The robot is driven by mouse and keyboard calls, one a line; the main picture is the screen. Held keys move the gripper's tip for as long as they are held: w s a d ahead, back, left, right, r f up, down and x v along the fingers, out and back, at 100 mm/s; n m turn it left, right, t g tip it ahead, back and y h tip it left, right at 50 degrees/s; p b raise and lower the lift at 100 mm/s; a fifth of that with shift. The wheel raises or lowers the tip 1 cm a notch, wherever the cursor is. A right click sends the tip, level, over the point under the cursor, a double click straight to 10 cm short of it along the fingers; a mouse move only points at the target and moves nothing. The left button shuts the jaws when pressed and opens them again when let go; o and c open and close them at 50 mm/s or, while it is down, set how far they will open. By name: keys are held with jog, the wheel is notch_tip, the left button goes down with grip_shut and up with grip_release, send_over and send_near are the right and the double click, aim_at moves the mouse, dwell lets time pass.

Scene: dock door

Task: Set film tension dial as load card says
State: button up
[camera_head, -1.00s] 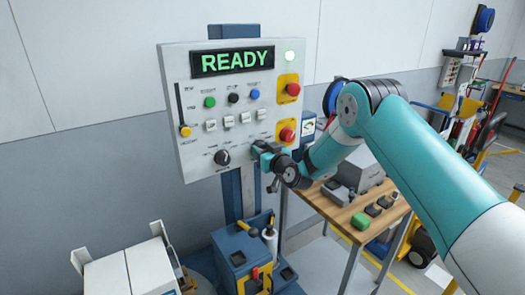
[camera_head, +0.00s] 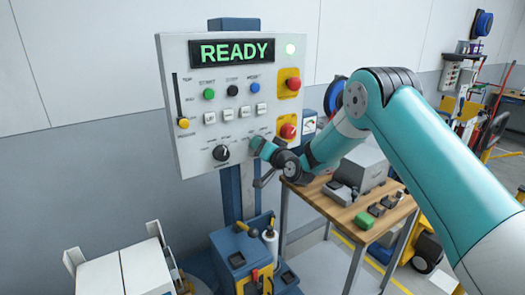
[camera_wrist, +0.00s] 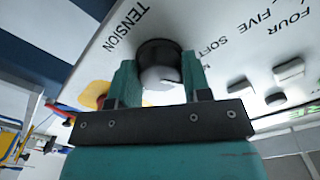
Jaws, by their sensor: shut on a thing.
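The control panel (camera_head: 190,110) stands upright against the wall, with a lit READY display (camera_head: 232,52). My gripper (camera_head: 258,147) is at its lower right face. In the wrist view my gripper (camera_wrist: 158,80) is shut around the dark round film tension dial (camera_wrist: 158,56), one finger on each side. The word TENSION is printed beside it, and FOUR, FIVE and SOFT are printed on the other side. The dial's pointer setting cannot be made out. In the head view my gripper hides this dial. I cannot make out a load card in either view.
Another black dial (camera_head: 221,153) is left of my gripper. Red buttons on yellow plates (camera_head: 289,84), small white switches (camera_head: 228,115) and a yellow-knobbed slider (camera_head: 183,124) share the panel. A wooden table (camera_head: 345,213) with boxes stands to the right.

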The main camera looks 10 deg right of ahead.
jog(key=shift+m, duration=0.6)
jog(key=shift+d, duration=0.1)
jog(key=o, duration=0.9)
jog(key=b+v, duration=1.1)
jog(key=v, duration=0.6)
jog(key=shift+s+r, duration=0.1)
jog(key=shift+s, duration=0.1)
